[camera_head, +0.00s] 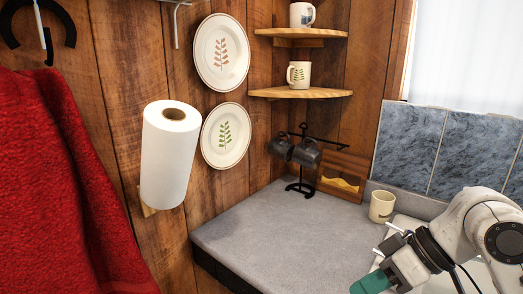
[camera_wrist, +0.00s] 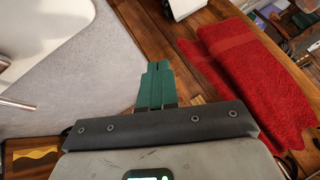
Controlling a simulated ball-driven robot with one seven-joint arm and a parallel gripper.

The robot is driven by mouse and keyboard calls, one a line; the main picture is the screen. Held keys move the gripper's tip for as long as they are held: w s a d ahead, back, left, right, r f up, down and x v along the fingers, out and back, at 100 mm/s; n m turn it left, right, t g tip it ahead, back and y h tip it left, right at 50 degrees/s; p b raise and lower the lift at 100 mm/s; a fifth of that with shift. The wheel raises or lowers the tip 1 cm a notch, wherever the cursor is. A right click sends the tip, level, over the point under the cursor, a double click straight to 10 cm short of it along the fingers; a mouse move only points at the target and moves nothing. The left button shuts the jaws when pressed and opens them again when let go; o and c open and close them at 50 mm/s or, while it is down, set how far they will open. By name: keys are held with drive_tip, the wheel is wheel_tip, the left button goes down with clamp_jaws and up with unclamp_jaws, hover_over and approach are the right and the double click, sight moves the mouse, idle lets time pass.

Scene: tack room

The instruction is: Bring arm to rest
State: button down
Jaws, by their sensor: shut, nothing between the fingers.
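My gripper (camera_head: 374,283) shows at the lower right of the head view, with green fingers at the end of my white arm. In the wrist view my gripper (camera_wrist: 157,68) has its two green fingers side by side and shut, with nothing between them. It is above the grey countertop (camera_head: 285,229), close to its front right part. The wrist view also shows the countertop on its left side.
A cream mug (camera_head: 382,206) stands on the counter behind my arm, near a mug tree (camera_head: 302,160) with dark mugs. A paper towel roll (camera_head: 169,157) and a red cloth (camera_head: 70,190) hang at the left. Corner shelves (camera_head: 301,93) hold mugs. The counter's middle is clear.

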drive_tip(key=s+a+f+m+t, duration=0.1)
drive_tip(key=s+a+f+m, duration=0.15)
drive_tip(key=f, duration=0.45)
drive_tip(key=s+a+f+m+t, duration=0.1)
drive_tip(key=f+m+t, duration=0.15)
drive_tip(key=f, duration=0.45)
drive_tip(key=s+d+f+m+g+h, duration=0.25)
drive_tip(key=s+d+f+h, duration=0.2)
drive_tip(key=s+f, duration=0.85)
drive_tip(key=s+d+f+m+g+h, duration=0.1)
drive_tip(key=s+d+f+h, duration=0.2)
drive_tip(key=s+d, duration=0.5)
drive_tip(key=s, duration=0.3)
drive_tip(key=shift+s+d+g, duration=0.3)
drive_tip(key=shift+d+g, duration=0.05)
drive_tip(key=shift+g, duration=0.05)
drive_tip(key=shift+h, duration=0.25)
